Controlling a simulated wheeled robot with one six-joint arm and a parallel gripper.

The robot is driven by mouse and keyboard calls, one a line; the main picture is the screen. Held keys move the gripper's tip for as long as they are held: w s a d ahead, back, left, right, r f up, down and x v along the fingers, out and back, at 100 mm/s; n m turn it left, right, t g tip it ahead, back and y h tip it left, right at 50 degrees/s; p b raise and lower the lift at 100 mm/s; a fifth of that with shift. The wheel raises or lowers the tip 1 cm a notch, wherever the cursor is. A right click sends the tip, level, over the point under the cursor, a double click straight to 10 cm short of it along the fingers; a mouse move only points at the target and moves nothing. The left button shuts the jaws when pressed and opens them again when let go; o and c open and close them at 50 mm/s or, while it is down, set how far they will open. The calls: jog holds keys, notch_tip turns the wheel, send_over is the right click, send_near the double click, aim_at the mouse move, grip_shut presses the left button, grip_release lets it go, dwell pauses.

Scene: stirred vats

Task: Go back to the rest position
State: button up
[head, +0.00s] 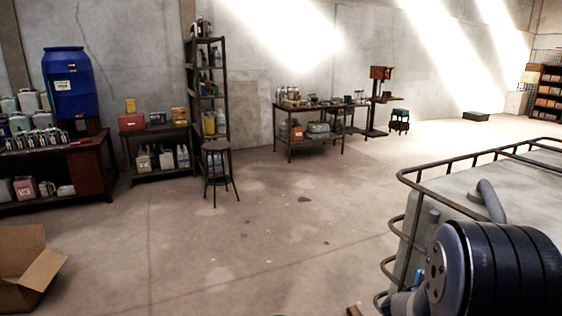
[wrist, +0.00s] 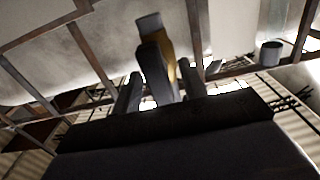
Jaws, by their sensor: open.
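My gripper (wrist: 158,72) shows in the wrist view, with two dark fingers standing apart and open. A grey and yellow upright piece (wrist: 151,48) shows in the gap between them. I cannot tell what it is or whether a finger touches it. My gripper does not show in the head view. A pale vat (head: 465,222) in a rusty tube cage stands at the right of the head view.
A black ribbed cylinder (head: 500,268) fills the lower right. A stool (head: 217,170), a tall shelf (head: 207,95), a loaded bench (head: 320,112) and a blue barrel (head: 70,88) stand along the wall. An open carton (head: 28,268) lies lower left. The middle floor is clear.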

jog(key=shift+x, duration=1.1)
jog(key=shift+a+f+m+b, duration=0.1)
jog(key=shift+f+m+b, duration=0.15)
jog(key=shift+m+b, duration=0.3)
jog(key=shift+s+a+r+m+b, duration=0.1)
jog(key=shift+a+m+b, duration=0.05)
jog(key=shift+m+b, duration=0.7)
jog(key=shift+m, duration=0.6)
jog(key=m+b, duration=0.3)
jog(key=m, duration=0.2)
jog(key=shift+r, duration=0.15)
